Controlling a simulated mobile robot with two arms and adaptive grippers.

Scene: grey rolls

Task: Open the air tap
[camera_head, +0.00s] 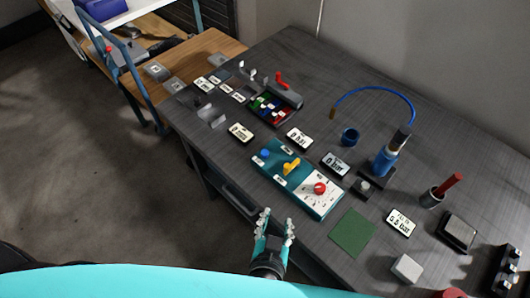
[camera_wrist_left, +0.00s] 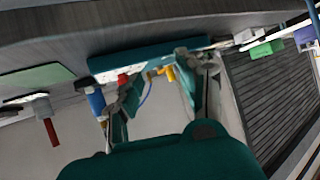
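A teal panel (camera_head: 275,177) lies on the dark grey table. A yellow lever (camera_head: 291,165), which looks like the air tap, stands on its middle. A blue knob (camera_head: 264,154) is at the panel's left end, and a red knob (camera_head: 319,188) sits on a white dial at its right end. My left gripper (camera_head: 277,220) is open and empty, in front of the panel and apart from the lever. In the left wrist view, the yellow lever (camera_wrist_left: 166,73) shows between the spread fingers, beyond them. My right gripper is out of view.
White label cards, a green mat (camera_head: 352,233), a blue cylinder with a hose (camera_head: 385,160) and a red-handled tool (camera_head: 447,186) are around the panel. A tray of coloured parts (camera_head: 268,108) is behind. The table's front edge is near my left gripper.

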